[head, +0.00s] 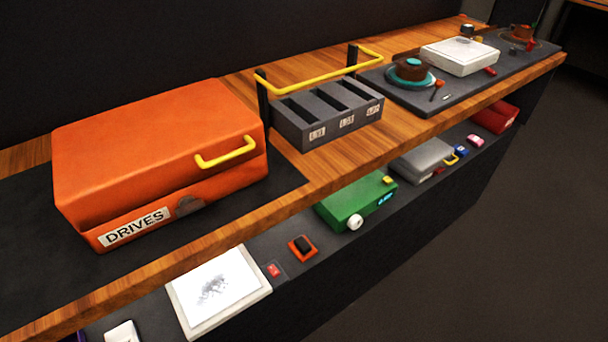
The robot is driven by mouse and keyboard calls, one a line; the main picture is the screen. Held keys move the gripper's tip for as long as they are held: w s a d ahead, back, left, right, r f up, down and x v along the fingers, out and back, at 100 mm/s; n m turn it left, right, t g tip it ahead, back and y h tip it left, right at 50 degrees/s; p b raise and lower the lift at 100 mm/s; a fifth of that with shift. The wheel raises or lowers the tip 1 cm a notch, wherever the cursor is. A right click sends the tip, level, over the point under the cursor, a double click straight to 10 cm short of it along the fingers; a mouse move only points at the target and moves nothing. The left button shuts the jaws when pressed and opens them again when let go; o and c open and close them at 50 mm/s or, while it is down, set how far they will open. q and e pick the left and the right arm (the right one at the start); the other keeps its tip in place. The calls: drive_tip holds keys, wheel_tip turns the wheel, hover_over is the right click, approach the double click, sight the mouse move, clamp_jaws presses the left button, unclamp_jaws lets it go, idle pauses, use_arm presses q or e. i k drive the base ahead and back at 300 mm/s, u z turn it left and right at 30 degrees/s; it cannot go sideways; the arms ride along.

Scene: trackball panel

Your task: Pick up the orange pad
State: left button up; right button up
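A small orange square pad (302,248) with a dark block on top lies on the dark lower shelf, in front of the wooden counter. It is right of a small red button (273,270) and left of a green box (355,203). A large orange case (155,150) labelled DRIVES, with a yellow handle, stands on the counter at the left; it is a box rather than a pad. Neither of my grippers shows in the head view.
A white-framed panel (218,290) lies left of the pad on the lower shelf. The wooden counter edge (230,215) runs above and behind the pad. A grey slotted rack (327,112) stands on the counter. The dark floor (500,250) at right is clear.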

sight(303, 249)
drive_tip(key=z, duration=2.1)
drive_tip(key=i, duration=1.75)
drive_tip(key=u, duration=2.85)
